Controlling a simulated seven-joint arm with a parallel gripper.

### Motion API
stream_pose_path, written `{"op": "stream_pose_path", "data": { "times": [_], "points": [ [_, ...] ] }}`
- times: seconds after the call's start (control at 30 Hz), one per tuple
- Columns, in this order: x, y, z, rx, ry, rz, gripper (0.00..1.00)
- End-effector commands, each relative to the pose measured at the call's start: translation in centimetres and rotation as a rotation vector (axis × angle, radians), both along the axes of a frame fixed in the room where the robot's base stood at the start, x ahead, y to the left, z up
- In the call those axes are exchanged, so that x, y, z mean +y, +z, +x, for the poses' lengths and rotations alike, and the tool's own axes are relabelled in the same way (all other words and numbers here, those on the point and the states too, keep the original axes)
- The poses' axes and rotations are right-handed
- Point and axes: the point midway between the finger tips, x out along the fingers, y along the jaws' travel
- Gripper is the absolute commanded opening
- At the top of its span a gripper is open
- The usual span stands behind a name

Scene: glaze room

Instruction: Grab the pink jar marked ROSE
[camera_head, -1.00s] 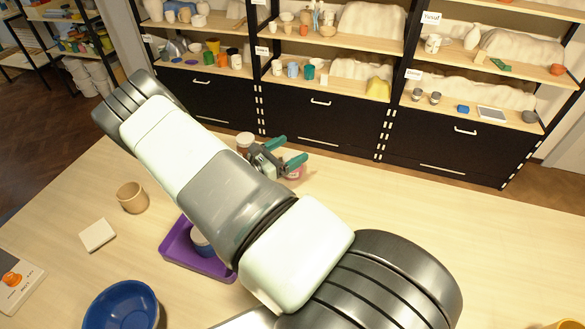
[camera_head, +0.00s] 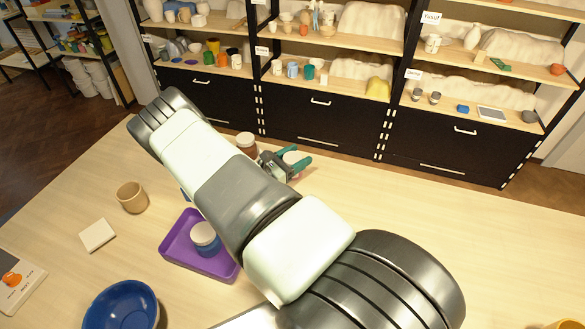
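The pink jar (camera_head: 296,157) stands near the table's far edge. Only a bit of its pale top and pink side shows, around the green fingertips; its ROSE mark cannot be read. My gripper (camera_head: 295,159) is at the jar, with one finger on its far side and one on its near side. Whether the fingers press on the jar cannot be told. The jar appears to be at table level.
A brown jar with a pale lid (camera_head: 246,143) stands just left of my gripper. A purple tray (camera_head: 172,246) holds a blue jar (camera_head: 206,238). A tan cup (camera_head: 132,197), white tile (camera_head: 97,235) and blue bowl (camera_head: 122,306) are at left. The table's right side is mostly clear.

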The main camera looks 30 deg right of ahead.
Motion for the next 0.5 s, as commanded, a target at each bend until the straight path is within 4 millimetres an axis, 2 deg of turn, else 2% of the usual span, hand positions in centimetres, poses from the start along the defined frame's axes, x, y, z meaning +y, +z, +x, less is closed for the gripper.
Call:
{"op": "stream_pose_path", "data": {
  "times": [0.03, 0.17, 0.2, 0.4, 0.5],
  "points": [
    [0.01, 0.01, 0.01, 0.000, 0.000, 0.000, 0.42],
    [0.02, 0.01, 0.01, 0.000, 0.000, 0.000, 0.22],
    [0.01, 0.06, 0.03, 0.000, 0.000, -0.001, 0.21],
    [0.01, 0.17, 0.04, -0.001, 0.000, -0.001, 0.20],
    [0.05, 0.95, 0.08, -0.002, 0.001, -0.001, 0.20]
  ]
}}
